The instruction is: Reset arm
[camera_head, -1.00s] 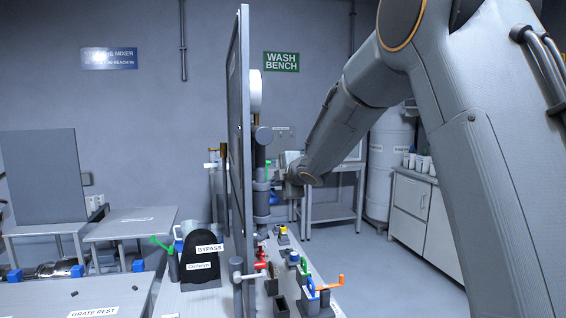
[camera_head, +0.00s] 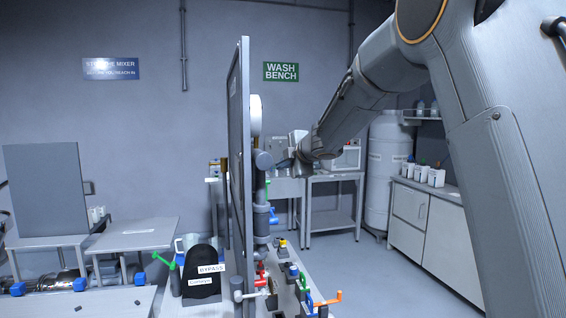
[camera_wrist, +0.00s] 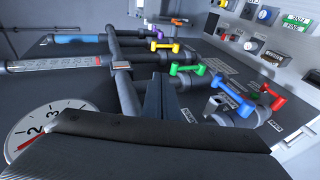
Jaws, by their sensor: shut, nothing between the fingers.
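My arm reaches in from the right in the head view. Its end, with my gripper (camera_head: 286,162), is beside the right face of the upright grey panel (camera_head: 239,150), next to the pipework, and the fingertips are too small to make out there. In the wrist view my gripper (camera_wrist: 165,98) shows as dark shut fingers with nothing held, in front of the panel's pipes and coloured valve handles. A green handle (camera_wrist: 187,69) and a blue handle (camera_wrist: 228,90) lie just beyond and to the right of the fingers. I cannot tell whether anything touches.
A round dial gauge (camera_wrist: 45,130) is close at lower left in the wrist view. A bench with small coloured valves, including an orange handle (camera_head: 328,298), stands below the arm. A white cabinet (camera_head: 435,222) is at right. Floor (camera_head: 360,270) between is clear.

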